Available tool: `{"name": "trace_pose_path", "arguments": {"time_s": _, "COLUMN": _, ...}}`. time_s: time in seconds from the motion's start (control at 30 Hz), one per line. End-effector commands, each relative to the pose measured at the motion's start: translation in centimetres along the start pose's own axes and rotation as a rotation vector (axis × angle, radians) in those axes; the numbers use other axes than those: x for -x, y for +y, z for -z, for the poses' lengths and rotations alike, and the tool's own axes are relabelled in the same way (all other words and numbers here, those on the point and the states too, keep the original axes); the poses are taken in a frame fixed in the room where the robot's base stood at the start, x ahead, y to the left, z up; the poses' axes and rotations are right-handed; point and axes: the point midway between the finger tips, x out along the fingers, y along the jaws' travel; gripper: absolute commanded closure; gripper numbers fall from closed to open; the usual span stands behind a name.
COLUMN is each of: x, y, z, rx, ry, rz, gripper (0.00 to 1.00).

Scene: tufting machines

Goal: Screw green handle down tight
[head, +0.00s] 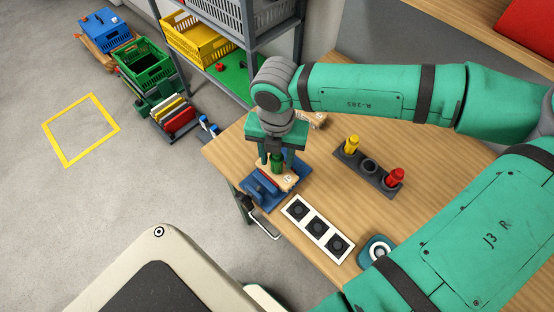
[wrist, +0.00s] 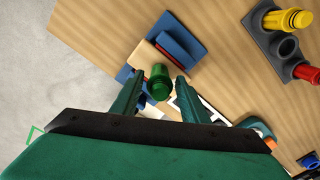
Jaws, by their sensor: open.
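The green handle (head: 277,161) stands on a pale wooden block (head: 287,178) held at a blue vise (head: 257,190) on the table's near left corner. In the wrist view the green handle (wrist: 158,85) shows between the two fingers, with a visible gap on each side. My gripper (head: 280,158) points down over the handle and is open around it; it also shows in the wrist view (wrist: 160,77). The foot of the handle is hidden, so I cannot tell how it sits in the block.
A dark holder (head: 370,166) to the right carries a yellow handle (head: 352,144) and a red handle (head: 394,177), with an empty middle socket. A white panel with black squares (head: 318,229) lies in front. A grey shelf with a yellow crate (head: 197,38) stands behind.

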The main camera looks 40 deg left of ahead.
Motion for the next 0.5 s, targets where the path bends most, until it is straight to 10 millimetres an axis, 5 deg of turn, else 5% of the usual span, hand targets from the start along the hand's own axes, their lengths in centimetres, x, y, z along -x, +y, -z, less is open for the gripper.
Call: {"name": "trace_pose_path", "arguments": {"time_s": 0.5, "x": 0.03, "y": 0.03, "z": -0.05, "rx": 0.393, "ry": -0.001, "rz": -0.001, "gripper": 0.59}}
